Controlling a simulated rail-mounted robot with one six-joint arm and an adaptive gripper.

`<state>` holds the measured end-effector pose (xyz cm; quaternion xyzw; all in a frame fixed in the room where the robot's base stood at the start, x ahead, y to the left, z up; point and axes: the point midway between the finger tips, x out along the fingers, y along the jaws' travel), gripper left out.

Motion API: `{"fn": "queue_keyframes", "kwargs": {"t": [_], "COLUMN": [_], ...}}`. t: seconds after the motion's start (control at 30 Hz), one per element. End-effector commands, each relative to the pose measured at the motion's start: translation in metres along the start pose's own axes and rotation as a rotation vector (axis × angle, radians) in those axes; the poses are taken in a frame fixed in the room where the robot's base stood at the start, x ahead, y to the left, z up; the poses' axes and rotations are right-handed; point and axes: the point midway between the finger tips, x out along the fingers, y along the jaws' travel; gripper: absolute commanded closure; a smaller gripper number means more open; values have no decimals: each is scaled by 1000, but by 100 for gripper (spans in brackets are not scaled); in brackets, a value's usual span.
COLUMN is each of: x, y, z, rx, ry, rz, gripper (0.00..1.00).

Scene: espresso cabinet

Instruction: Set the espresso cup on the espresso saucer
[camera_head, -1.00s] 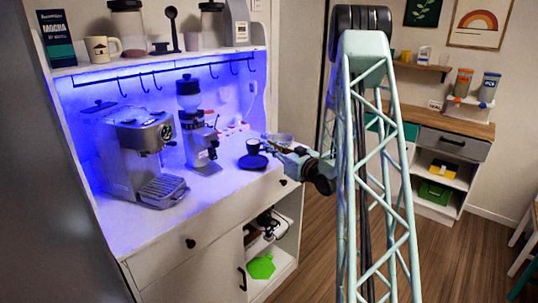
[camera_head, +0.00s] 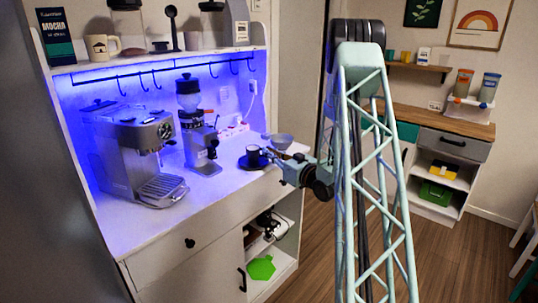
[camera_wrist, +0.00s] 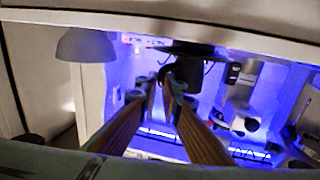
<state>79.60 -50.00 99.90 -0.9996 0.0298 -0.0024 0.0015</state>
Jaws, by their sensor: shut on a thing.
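The dark espresso cup (camera_head: 253,150) is upright over the dark saucer (camera_head: 249,164) on the white counter. It appears to be at or very near the saucer's surface; the head view is too small to show whether they touch. In the wrist view, which is upside down, the cup (camera_wrist: 190,74) appears right against the saucer (camera_wrist: 195,47). My gripper (camera_head: 270,152) reaches in from the right and is shut on the cup at its handle side. Its fingertips (camera_wrist: 162,82) partly hide the handle.
A bowl (camera_head: 281,141) stands behind my gripper, close to it. The grinder (camera_head: 203,145) and espresso machine (camera_head: 140,150) stand to the left. A power strip (camera_head: 232,131) lies at the back wall. The counter's front edge is near the saucer.

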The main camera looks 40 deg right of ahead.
Motion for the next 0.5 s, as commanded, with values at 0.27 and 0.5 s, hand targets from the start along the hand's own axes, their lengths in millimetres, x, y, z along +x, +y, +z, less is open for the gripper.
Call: {"fn": "queue_keyframes", "kwargs": {"t": [0.27, 0.5], "x": [0, 0], "y": [0, 0], "z": [0, 4], "rx": [-1, -1], "ry": [1, 1], "rz": [0, 0], "gripper": [100, 100]}}
